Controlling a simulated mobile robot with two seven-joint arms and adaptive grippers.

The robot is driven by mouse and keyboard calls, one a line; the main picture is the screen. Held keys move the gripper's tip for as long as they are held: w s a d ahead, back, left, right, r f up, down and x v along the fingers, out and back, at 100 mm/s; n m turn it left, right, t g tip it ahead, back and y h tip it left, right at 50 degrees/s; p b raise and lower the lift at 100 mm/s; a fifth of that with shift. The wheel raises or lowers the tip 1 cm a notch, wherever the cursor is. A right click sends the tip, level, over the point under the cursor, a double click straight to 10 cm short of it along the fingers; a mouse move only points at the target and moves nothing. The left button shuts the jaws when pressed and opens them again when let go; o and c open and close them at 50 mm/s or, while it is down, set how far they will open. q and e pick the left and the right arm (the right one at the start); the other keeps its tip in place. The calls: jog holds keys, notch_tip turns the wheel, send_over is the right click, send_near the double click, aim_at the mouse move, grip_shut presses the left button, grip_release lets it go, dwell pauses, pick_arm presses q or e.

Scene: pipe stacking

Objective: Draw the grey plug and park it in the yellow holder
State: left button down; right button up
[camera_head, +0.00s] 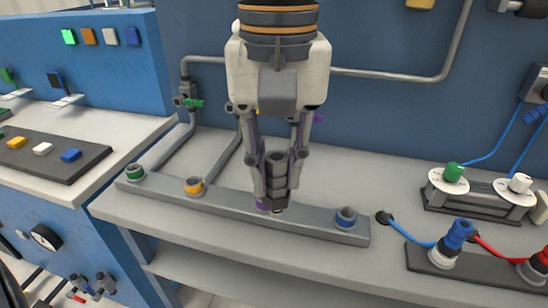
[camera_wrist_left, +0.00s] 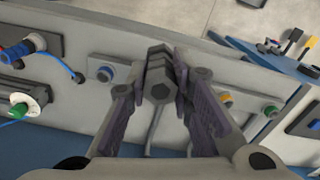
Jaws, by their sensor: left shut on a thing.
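The grey plug (camera_head: 276,171), dark and hexagonal, is between the fingers of my left gripper (camera_head: 274,192), which is shut on it. In the left wrist view the plug (camera_wrist_left: 158,75) shows its several-sided end between the finger pads. The plug's lower end overlaps the purple-ringed holder (camera_head: 262,206) in the head view; I cannot tell whether it is still inside or just clear of it. The yellow holder (camera_head: 194,186) is a yellow-ringed, open socket left of the gripper on the same grey rail. It also shows in the left wrist view (camera_wrist_left: 226,101). My right gripper is not in view.
The grey rail (camera_head: 315,224) also carries a green-ringed holder (camera_head: 135,172) and a blue-ringed holder (camera_head: 346,217). A wall pipe (camera_head: 370,74) runs behind the gripper. Plugs with blue and red cables stand at the right. A dark button panel (camera_head: 60,155) lies at the left.

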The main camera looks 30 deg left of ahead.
pick_arm(q)
jog(key=shift+r, duration=4.05)
jog(key=shift+f, duration=0.1)
